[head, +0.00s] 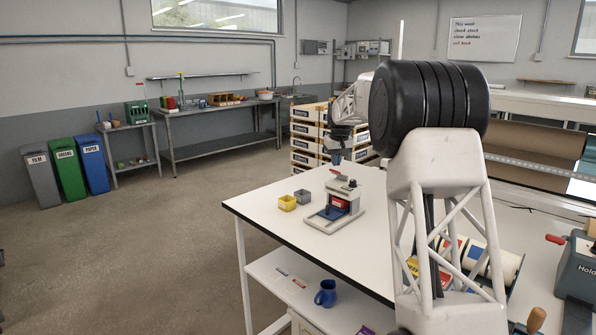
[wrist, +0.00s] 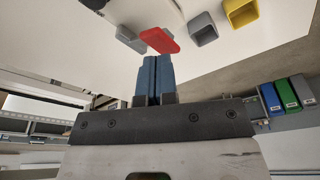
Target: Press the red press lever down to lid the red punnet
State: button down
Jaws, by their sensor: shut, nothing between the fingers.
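The lidding press (head: 345,188) is a small grey and white device standing on the white table in the head view. Its red press lever (head: 339,174) is at the top; the red lever end also shows large in the wrist view (wrist: 159,40). A red piece (head: 341,203) sits low in the press beside a blue part; I cannot tell whether it is the red punnet. My gripper (head: 336,159) is just above the lever. In the wrist view its blue fingers (wrist: 153,62) are shut together and empty, their tips close to the red lever. Contact cannot be told.
A yellow punnet (head: 287,203) and a grey punnet (head: 302,196) stand left of the press on the white table (head: 285,230). My arm covers much of the table's right side. Rolls and a grey device (head: 577,268) lie at the right. The table's left front is clear.

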jog(key=shift+f, duration=2.1)
dwell(0.7)
jog(key=shift+r, duration=4.55)
jog(key=shift+s+r, duration=0.2)
jog(key=shift+s, duration=0.3)
jog(key=s+d+r+m, duration=0.1)
jog(key=s+r, duration=0.2)
jog(key=s, duration=1.6)
jog(key=s+d+r+m, duration=0.1)
jog(key=s+d+r, duration=0.15)
jog(key=s, duration=1.55)
jog(key=s+f, duration=0.5)
jog(key=s, duration=0.7)
jog(key=s+f, duration=0.5)
jog(key=s, duration=0.8)
jog(key=s+f+m, duration=0.1)
jog(key=s+f, duration=0.4)
jog(key=s, duration=0.8)
jog(key=shift+d+h, duration=0.4)
